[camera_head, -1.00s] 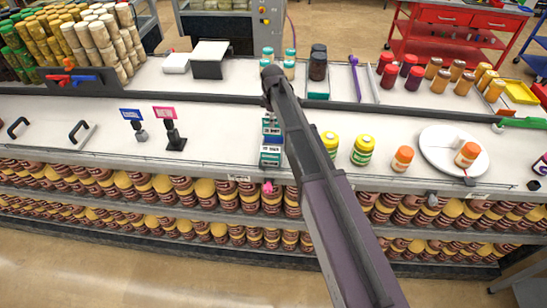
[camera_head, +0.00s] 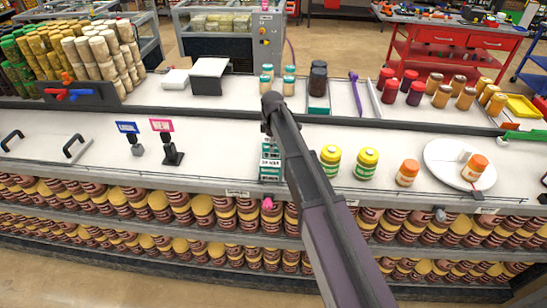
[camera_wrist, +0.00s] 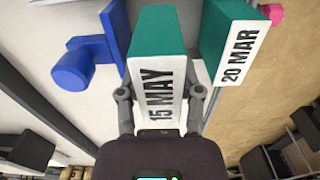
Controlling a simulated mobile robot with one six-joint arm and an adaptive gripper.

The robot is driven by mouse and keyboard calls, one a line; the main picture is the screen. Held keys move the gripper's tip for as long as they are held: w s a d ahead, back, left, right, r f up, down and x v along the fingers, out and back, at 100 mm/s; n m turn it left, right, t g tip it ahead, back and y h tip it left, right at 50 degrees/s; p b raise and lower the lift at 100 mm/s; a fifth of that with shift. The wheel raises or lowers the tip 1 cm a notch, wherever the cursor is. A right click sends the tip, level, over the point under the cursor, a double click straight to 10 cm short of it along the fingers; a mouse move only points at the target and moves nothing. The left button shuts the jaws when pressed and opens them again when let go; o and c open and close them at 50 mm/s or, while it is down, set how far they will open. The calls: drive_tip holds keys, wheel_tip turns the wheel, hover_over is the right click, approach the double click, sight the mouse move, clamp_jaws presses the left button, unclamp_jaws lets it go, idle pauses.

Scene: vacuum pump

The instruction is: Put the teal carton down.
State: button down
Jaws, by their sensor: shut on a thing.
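A teal and white carton marked 15 MAY (camera_wrist: 160,68) is between the fingers of my gripper (camera_wrist: 160,95) in the wrist view. My gripper is shut on it. A second teal and white carton, marked 20 MAR (camera_wrist: 232,45), is just to its right, apart from it. In the head view the teal cartons (camera_head: 270,172) are close together at the front of the white counter (camera_head: 225,160), beside my arm. My arm hides much of the gripper there. I cannot tell whether the held carton touches the counter.
Yellow-lidded jars (camera_head: 331,160) stand right of the cartons, then an orange jar (camera_head: 407,173) and a round white plate (camera_head: 445,165). Two small signs (camera_head: 162,125) stand to the left. A blue object (camera_wrist: 75,65) is left of the held carton in the wrist view. Counter left of the cartons is clear.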

drive_tip(key=shift+f, duration=0.3)
drive_tip(key=shift+f+b, duration=1.85)
drive_tip(key=shift+b, duration=0.1)
drive_tip(key=shift+f, duration=0.1)
drive_tip(key=shift+c, duration=1.3)
unclamp_jaws()
wheel_tip(320, 180, up, 12)
drive_tip(key=p, duration=1.2)
